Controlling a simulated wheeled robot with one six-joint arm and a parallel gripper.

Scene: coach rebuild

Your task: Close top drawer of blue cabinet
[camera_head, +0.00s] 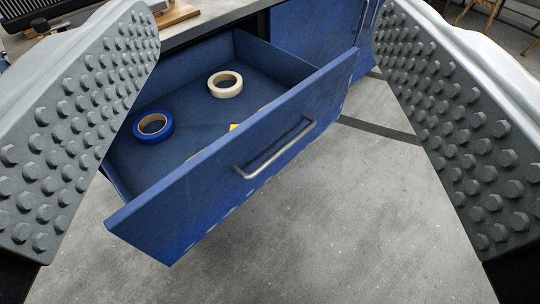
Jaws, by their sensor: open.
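The top drawer (190,215) of the blue cabinet (312,30) is pulled well out. Its blue front faces the lower right and carries a silver bar handle (275,150). My gripper (268,140) is open, with one studded grey finger at the left edge and one at the right. Nothing is held between the fingers. The drawer and handle show in the gap between them, and I see no contact. The left finger hides part of the drawer's left side.
Inside the drawer lie a blue tape roll (140,135), a cream tape roll (225,93) and something yellow (234,127), mostly hidden by the front. A worktop (215,20) runs above. Grey floor (330,230) is clear in front. Wooden chair legs (490,10) stand at the top right.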

